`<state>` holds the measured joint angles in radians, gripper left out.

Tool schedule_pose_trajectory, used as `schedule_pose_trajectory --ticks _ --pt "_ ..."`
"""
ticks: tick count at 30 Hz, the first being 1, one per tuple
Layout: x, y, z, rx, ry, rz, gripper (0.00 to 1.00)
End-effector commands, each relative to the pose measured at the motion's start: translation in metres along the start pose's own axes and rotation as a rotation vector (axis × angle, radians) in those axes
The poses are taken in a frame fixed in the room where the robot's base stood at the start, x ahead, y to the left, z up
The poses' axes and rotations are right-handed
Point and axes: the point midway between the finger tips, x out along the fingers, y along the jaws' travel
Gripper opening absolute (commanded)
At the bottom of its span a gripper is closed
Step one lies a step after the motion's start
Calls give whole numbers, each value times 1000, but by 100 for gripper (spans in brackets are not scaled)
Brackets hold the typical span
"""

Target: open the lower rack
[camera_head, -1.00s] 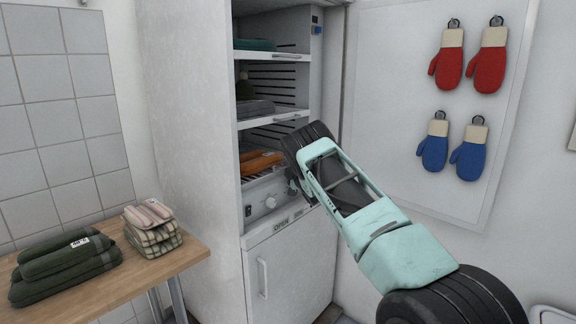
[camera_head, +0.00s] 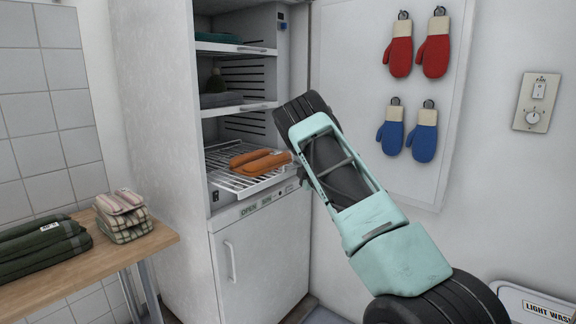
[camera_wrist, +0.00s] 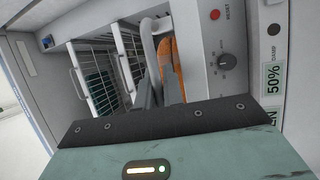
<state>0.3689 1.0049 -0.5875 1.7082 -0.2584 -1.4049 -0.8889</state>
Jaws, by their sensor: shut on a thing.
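The lower rack (camera_head: 221,161) is a white wire shelf in the tall white cabinet. It stands partly slid out past the cabinet front. Folded orange cloths (camera_head: 257,162) lie on it; part of the orange also shows in the wrist view (camera_wrist: 172,70). My gripper (camera_head: 301,174) is at the front right of the rack, its fingertips mostly hidden in the head view. In the wrist view my gripper (camera_wrist: 160,93) is shut at a pale grey bar (camera_wrist: 150,42), beside the orange cloth. The exact contact is hard to see.
Two upper shelves (camera_head: 239,108) hold folded cloths and stay inside the cabinet. Below is a closed door (camera_head: 268,262) with a handle. A wooden table (camera_head: 90,264) with folded towels stands at left. Mitts (camera_head: 401,57) hang on the wall at right.

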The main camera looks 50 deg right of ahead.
Motion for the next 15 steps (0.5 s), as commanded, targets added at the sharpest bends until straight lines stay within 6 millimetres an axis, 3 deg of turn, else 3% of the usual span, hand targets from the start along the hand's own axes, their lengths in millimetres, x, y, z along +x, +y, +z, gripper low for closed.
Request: schedule_pose_trajectory --ticks 6,15 --pt "-24 2 9 2 0 -3 0" --pt "-32 5 12 2 1 -3 0"
